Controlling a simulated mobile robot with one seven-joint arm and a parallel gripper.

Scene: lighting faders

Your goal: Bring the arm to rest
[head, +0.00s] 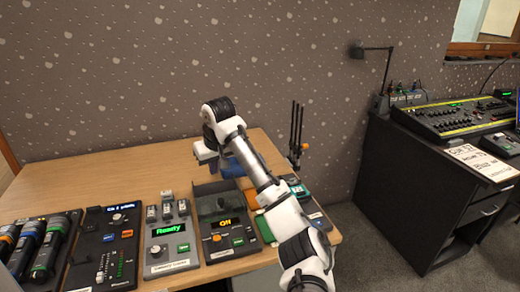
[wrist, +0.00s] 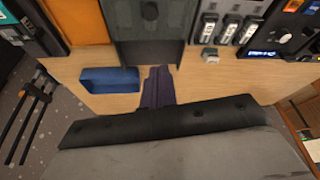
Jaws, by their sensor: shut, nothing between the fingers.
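My arm reaches from the lower right of the head view over the wooden table (head: 130,160), bent at a raised elbow. My gripper (head: 206,155) hangs over the back part of the table, behind the device with an orange display (head: 226,226). In the wrist view my gripper (wrist: 160,70) shows as dark fingers together above bare wood, with nothing between them. A blue tray (wrist: 110,80) lies beside the fingers on the table; in the head view it is partly hidden by my arm.
A device with a green display (head: 170,232), a fader unit (head: 105,245) and dark cylinders (head: 48,248) line the table's front. Black upright rods (head: 296,125) stand at its right edge. A black desk (head: 415,185) with a mixing console (head: 450,118) and lamp (head: 372,50) stands right. The table's back left is clear.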

